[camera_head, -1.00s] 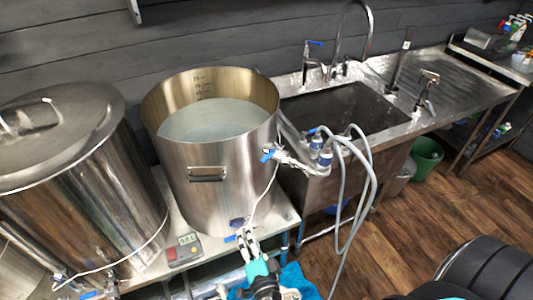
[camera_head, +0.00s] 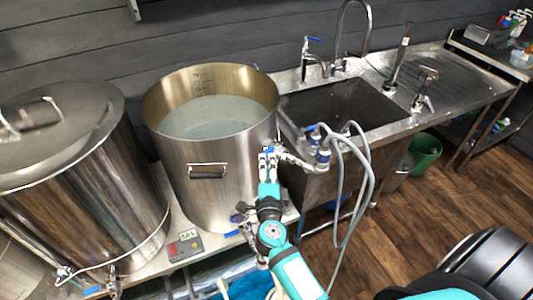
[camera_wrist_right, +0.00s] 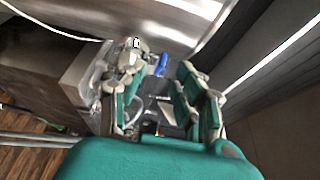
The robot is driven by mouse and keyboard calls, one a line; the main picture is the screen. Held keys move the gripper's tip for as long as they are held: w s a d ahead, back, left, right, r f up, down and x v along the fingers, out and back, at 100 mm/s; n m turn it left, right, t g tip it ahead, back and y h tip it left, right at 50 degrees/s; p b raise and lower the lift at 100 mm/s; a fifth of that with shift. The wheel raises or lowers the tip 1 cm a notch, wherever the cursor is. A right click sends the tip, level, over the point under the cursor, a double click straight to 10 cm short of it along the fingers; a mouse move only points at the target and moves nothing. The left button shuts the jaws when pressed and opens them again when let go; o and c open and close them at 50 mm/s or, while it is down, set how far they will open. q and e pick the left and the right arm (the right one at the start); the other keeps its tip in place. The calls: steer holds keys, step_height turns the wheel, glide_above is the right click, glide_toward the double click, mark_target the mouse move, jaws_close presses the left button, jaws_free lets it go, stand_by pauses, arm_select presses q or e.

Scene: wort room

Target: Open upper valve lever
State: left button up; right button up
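The upper valve (camera_head: 290,157) sticks out from the right side of the open steel kettle (camera_head: 207,170), with a hose fitting on it. Its blue lever (camera_head: 269,150) is partly hidden behind my right gripper (camera_head: 267,157) in the head view. In the right wrist view the blue lever (camera_wrist_right: 160,65) lies just beyond and between the fingertips. There my right gripper (camera_wrist_right: 158,82) is open, with a gap between its fingers and nothing held. I cannot tell whether a finger touches the lever. My left gripper is not in view.
A grey hose (camera_head: 362,180) loops down from the valve in front of the sink (camera_head: 345,112). A lidded steel vessel (camera_head: 85,195) stands left. A lower valve with a blue handle (camera_head: 236,217) and a small display box (camera_head: 184,246) are below.

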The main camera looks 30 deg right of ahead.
mark_target(266, 152)
steer(key=x, duration=0.5)
steer(key=shift+b, duration=0.3)
jaws_close()
